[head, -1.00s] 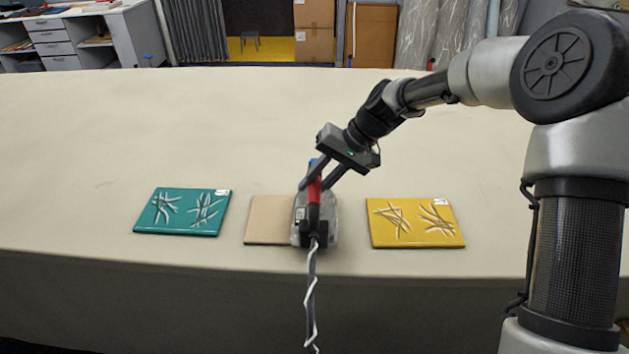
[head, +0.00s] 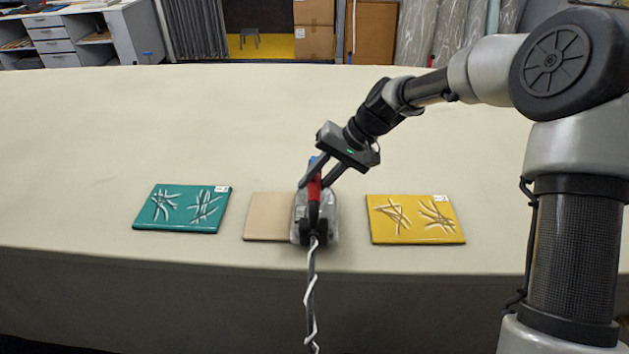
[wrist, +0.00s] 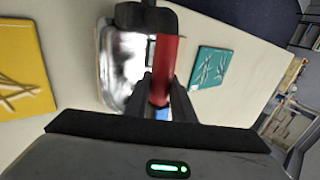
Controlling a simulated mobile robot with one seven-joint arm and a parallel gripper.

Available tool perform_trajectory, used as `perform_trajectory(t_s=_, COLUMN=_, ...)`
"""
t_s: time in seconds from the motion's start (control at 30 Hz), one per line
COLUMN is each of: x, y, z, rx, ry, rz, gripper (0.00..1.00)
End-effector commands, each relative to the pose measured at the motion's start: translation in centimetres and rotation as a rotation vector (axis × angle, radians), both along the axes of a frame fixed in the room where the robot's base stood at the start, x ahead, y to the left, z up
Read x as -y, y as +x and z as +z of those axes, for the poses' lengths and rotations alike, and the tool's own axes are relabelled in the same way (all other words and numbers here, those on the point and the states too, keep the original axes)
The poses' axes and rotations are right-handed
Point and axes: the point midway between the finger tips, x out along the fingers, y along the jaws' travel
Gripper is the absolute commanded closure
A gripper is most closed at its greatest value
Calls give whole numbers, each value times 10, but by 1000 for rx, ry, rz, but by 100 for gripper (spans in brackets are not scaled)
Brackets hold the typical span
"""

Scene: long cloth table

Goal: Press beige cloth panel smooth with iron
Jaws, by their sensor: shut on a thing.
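The beige cloth panel (head: 268,217) lies flat near the table's front edge, between two other panels. Its visible left part shows no creases; its right part is hidden under the iron. The iron (head: 328,222) has a grey, shiny body and a red handle, and it rests over the panel's right half. My gripper (head: 318,180) is shut on the red handle from above. In the wrist view, the handle (wrist: 165,70) sits between my fingers, with the iron's pale body (wrist: 127,70) behind it. A dark and white cord (head: 311,290) hangs over the table edge.
A teal panel (head: 182,209) with white crease marks lies to the left. A yellow panel (head: 415,219) with similar marks lies to the right, apart from the iron. The long pale table (head: 200,120) is clear behind them.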

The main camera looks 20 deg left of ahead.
Motion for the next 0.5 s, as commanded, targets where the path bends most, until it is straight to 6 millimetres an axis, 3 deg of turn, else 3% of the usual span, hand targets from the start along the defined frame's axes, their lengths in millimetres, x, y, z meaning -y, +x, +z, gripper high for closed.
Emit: perform_trajectory(t_s=0.5, x=-1, y=1, z=-6, rx=4, ry=4, rz=-1, gripper=100)
